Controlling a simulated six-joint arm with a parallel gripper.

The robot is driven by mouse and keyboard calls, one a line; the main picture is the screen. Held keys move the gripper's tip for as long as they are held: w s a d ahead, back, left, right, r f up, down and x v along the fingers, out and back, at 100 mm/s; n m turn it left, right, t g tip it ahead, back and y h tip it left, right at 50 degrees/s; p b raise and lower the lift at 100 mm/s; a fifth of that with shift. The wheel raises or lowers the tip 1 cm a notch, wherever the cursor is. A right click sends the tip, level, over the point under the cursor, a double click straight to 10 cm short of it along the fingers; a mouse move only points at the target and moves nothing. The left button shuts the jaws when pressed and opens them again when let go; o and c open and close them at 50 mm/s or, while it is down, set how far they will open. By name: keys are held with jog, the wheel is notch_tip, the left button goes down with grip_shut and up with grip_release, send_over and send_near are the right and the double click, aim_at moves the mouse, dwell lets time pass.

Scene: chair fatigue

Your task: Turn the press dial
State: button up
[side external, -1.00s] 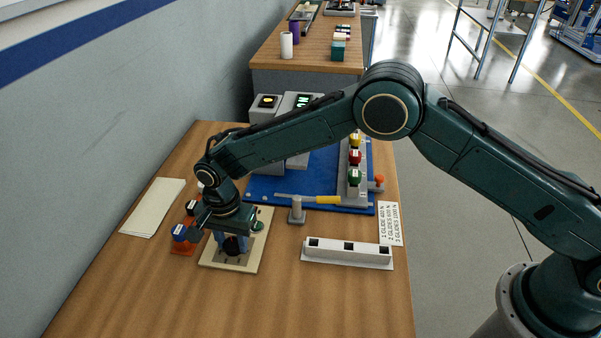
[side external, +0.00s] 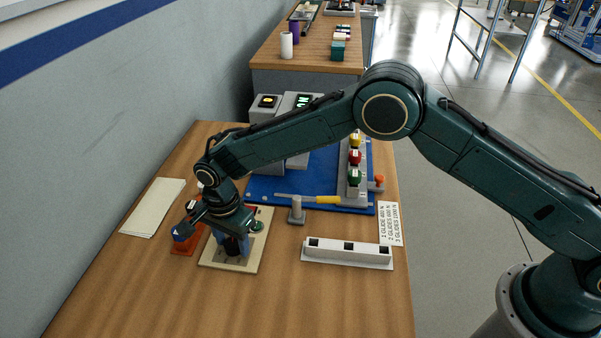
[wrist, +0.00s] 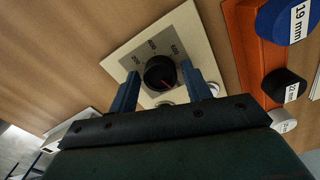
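The press dial (wrist: 160,73) is a round black knob with a red pointer line, on a cream panel (wrist: 119,63) with a grey printed scale. In the wrist view the red line points to the lower right. My gripper (wrist: 160,70) is over the panel, its two blue fingers on opposite sides of the dial. A narrow gap shows beside each finger, so it looks open around the dial. In the side view my gripper (side external: 234,246) is low over the cream panel (side external: 252,262) and partly hides the dial.
An orange rack (side external: 184,247) with labelled knobs, including a blue 19 mm one (wrist: 287,20), is close by the panel. A white block with square holes (side external: 347,252), a grey post (side external: 297,212) and a blue press base (side external: 270,187) are to the right. The front table is clear.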

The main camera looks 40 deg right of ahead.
aim_at(232, 243)
jog(key=shift+o, duration=0.5)
notch_tip(232, 243, up, 14)
dwell(0.6)
